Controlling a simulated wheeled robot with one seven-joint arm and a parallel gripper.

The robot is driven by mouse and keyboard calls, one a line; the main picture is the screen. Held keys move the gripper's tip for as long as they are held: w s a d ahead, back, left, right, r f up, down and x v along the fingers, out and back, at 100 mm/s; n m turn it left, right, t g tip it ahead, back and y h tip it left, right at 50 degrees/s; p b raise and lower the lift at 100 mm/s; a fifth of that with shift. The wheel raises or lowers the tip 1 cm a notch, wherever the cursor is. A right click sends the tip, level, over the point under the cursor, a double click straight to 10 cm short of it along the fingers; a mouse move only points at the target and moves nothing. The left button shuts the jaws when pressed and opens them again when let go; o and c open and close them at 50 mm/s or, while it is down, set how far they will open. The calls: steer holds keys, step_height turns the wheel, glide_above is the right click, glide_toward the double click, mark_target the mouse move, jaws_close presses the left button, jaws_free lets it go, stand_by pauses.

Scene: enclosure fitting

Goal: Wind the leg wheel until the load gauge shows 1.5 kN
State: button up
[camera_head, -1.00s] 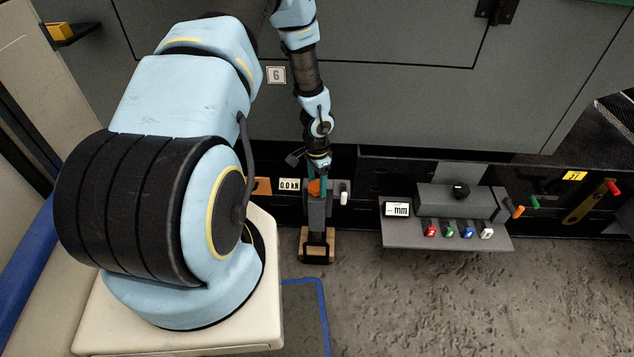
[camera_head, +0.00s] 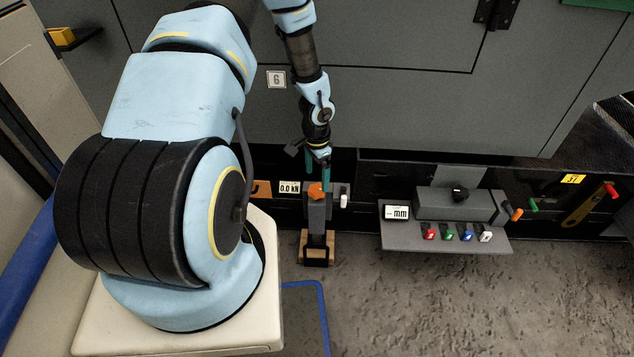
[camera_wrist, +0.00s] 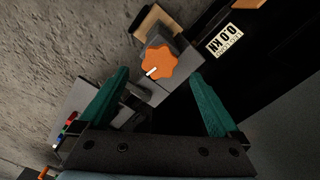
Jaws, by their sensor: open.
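The leg wheel is an orange lobed knob (camera_wrist: 160,64) with a white mark, on top of a grey leg block; in the head view the wheel (camera_head: 316,190) sits just below my gripper. The load gauge (camera_wrist: 223,40) reads 0.0 kN in the wrist view, and the same gauge (camera_head: 289,187) shows left of the wheel in the head view. My gripper (camera_wrist: 160,75) has its two green fingers spread wide, empty. In the wrist view the wheel lies ahead between the lines of the fingers; I see no contact.
The leg stands on a wooden block (camera_head: 304,250) on the rough floor. A white-tipped lever (camera_head: 344,201) stands close right of the leg.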

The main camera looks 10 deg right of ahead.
step_height(320, 180, up, 6)
steer(key=shift+p, duration=0.4)
step_height(320, 180, up, 9)
steer(key=n, duration=0.3)
glide_above(317, 188)
steer(key=a, duration=0.5)
steer(key=s+a+r+n+t, duration=0.1)
steer(key=s+a+r+n, duration=0.4)
steer(key=s+r, duration=0.3)
steer(key=s+a+r+n+t, duration=0.1)
steer(key=s+a+r+n, duration=0.4)
steer(key=r, duration=0.5)
step_height(317, 188, up, 20)
steer(key=m+p, duration=0.1)
steer(key=p, duration=1.9)
steer(key=shift+s+d+p, duration=0.15)
steer(key=shift+p, duration=0.2)
